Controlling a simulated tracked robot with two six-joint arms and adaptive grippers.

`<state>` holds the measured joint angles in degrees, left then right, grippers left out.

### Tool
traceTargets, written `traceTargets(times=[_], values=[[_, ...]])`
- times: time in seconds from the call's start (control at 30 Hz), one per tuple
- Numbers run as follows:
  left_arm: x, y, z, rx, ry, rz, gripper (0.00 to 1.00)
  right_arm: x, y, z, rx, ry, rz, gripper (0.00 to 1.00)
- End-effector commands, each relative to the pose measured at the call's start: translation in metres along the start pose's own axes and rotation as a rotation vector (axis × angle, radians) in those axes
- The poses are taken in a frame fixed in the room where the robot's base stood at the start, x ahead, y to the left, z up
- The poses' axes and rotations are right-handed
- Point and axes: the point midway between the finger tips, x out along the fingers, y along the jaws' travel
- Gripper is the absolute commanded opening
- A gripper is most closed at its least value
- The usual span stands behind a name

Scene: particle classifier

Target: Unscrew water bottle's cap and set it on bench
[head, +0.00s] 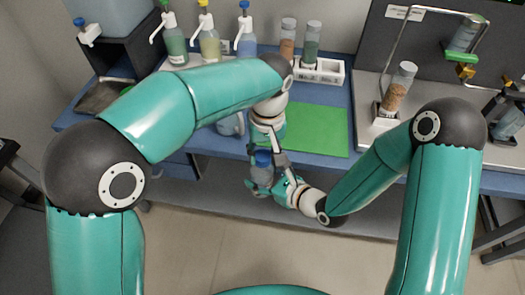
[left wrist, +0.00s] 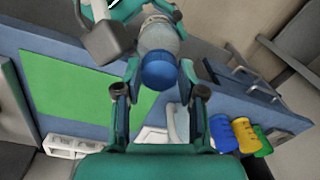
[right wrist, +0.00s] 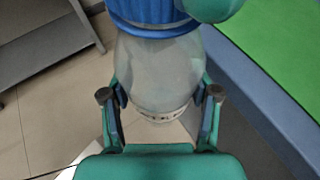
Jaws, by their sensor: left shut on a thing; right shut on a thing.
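The water bottle is a clear bottle (head: 261,177) with a blue cap (head: 263,158), held in front of the bench edge (head: 205,143). My left gripper (head: 265,147) comes down from above and is shut on the cap; in the left wrist view the cap (left wrist: 159,70) sits between its fingertips. My right gripper (head: 271,182) is shut on the bottle's body from the side. The right wrist view shows the clear body (right wrist: 158,75) between its fingers, with the blue cap (right wrist: 150,12) at the top. Whether the cap is loose on the neck cannot be told.
A green mat (head: 318,130) lies clear on the blue bench. A pale mug (head: 231,124) stands to its left. Behind are a white rack (head: 330,72) with two vials, several pump bottles (head: 209,45), and a vial of brown grains (head: 398,88) to the right.

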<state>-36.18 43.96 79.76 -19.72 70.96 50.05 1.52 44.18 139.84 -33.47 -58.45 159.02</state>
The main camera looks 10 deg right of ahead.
Motion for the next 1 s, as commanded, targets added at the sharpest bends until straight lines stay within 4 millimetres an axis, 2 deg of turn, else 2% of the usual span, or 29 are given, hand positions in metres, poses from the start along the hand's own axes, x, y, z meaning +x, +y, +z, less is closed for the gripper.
traceTargets(times=[0.3, 0.5, 0.67, 1.0], values=[[0.0007, 0.0034, -0.0031, -0.737, -0.017, -0.001, 0.0, -0.0008, 0.0002, 0.0012, -0.002, -0.004, 0.001, 0.0], [0.0005, 0.0052, -0.0037, -1.123, -0.029, -0.004, 0.0, -0.0006, -0.0007, 0.0012, 0.0, -0.004, -0.002, 0.0], [0.0003, 0.0061, -0.0035, -1.244, -0.034, -0.005, 0.0, -0.0005, -0.0013, 0.0012, 0.001, -0.004, -0.003, 0.0], [0.0002, 0.005, -0.0031, -1.247, -0.035, -0.007, 0.0, -0.0003, -0.0013, 0.0004, 0.002, -0.002, -0.003, 0.0]])
